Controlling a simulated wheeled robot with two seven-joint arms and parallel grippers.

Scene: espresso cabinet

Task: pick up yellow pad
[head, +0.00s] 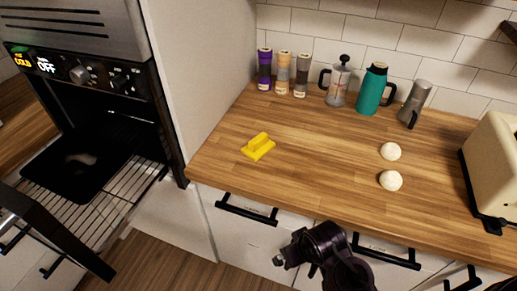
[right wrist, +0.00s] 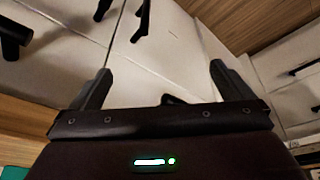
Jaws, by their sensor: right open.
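The yellow pad (head: 258,147) lies on the left part of the wooden counter (head: 320,150) in the head view. It has a flat base and a raised block on top. My right gripper (head: 279,260) is below the counter's front edge, in front of the drawers and apart from the pad. In the right wrist view the right gripper (right wrist: 160,82) has its two fingers spread wide with nothing between them. The pad does not show in the right wrist view. My left gripper is not in view.
Two white balls (head: 390,151) lie right of the pad. Canisters (head: 283,72), a French press (head: 338,82), a teal jug (head: 372,90) and a grey pot (head: 414,103) stand along the wall. A cream toaster (head: 493,165) is at right. The open oven (head: 85,140) is at left.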

